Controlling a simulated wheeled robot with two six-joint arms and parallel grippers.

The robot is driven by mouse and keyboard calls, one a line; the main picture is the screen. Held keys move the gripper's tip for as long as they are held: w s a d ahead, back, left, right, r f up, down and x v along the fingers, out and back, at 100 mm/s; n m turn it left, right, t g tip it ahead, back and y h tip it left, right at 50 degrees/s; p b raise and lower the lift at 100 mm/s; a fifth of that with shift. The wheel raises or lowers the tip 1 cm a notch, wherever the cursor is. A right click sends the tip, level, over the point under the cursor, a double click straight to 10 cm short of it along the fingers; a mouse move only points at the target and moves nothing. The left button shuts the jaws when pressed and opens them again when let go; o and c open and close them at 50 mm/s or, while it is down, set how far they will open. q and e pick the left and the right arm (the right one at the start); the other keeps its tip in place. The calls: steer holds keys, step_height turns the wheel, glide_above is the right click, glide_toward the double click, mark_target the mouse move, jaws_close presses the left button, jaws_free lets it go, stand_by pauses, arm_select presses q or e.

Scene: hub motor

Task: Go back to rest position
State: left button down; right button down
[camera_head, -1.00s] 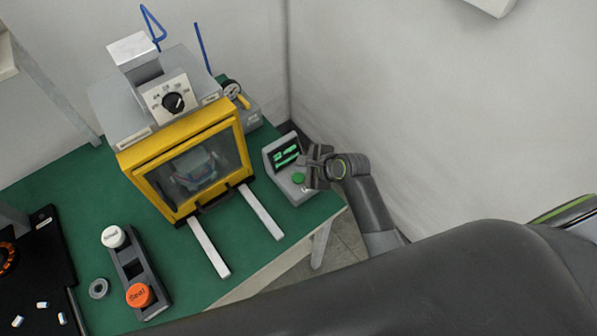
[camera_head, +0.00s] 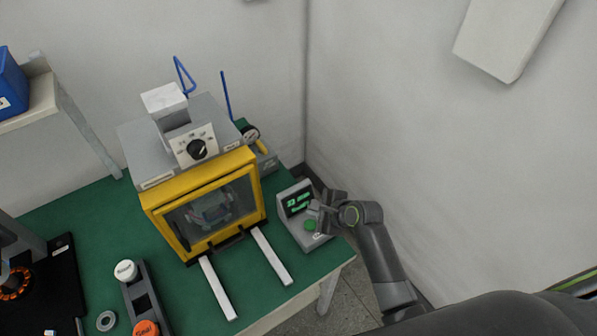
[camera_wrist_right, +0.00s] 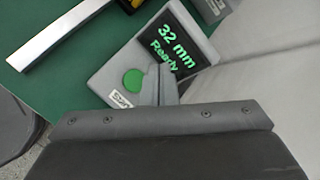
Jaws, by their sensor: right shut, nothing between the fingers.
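My right gripper (camera_head: 324,212) is shut and empty, beside the small grey display unit (camera_head: 295,228) at the table's right corner. In the right wrist view, the gripper's fingertips (camera_wrist_right: 163,82) show in front of the unit. The unit's screen (camera_wrist_right: 169,46) reads "32 mm Ready" in green, and its green button (camera_wrist_right: 133,83) sits uncovered to the left of the fingertips. From these views I cannot tell whether the fingers touch the unit. My left gripper is not in view.
A yellow-framed machine (camera_head: 152,207) with a closed window stands on the green table (camera_head: 95,205), two pale rails (camera_head: 272,257) jutting forward. A button box (camera_head: 143,290) and grey ring (camera_head: 106,320) lie at front left. The wall (camera_head: 400,110) is close to my right arm.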

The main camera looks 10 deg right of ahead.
steer(key=s+d+r+n+g+h, duration=0.1)
steer(key=s+d+r+n+h, duration=0.15)
steer(key=s+d+n, duration=0.4)
steer(key=s+d+r+n+g+h, duration=0.25)
steer(key=s+n, duration=0.45)
steer(key=s, duration=0.5)
steer(key=s+d+r+n+g+h, duration=0.1)
steer(key=s+d+r+n+h, duration=0.15)
steer(key=s+d+n, duration=0.55)
step_height(320, 180, down, 33)
steer(key=s+m+y+b, duration=0.1)
steer(key=s+m+b, duration=0.1)
steer(key=b, duration=0.6)
steer(key=s+a+f+g+b, duration=0.1)
steer(key=s+f+b, duration=0.1)
steer(key=s+f, duration=0.5)
steer(key=s+a+f+g+b, duration=0.1)
steer(key=s+f+b, duration=0.2)
steer(key=s+f, duration=0.5)
step_height(320, 180, down, 6)
steer(key=shift+a+r+y, duration=0.15)
steer(key=shift+y, duration=0.2)
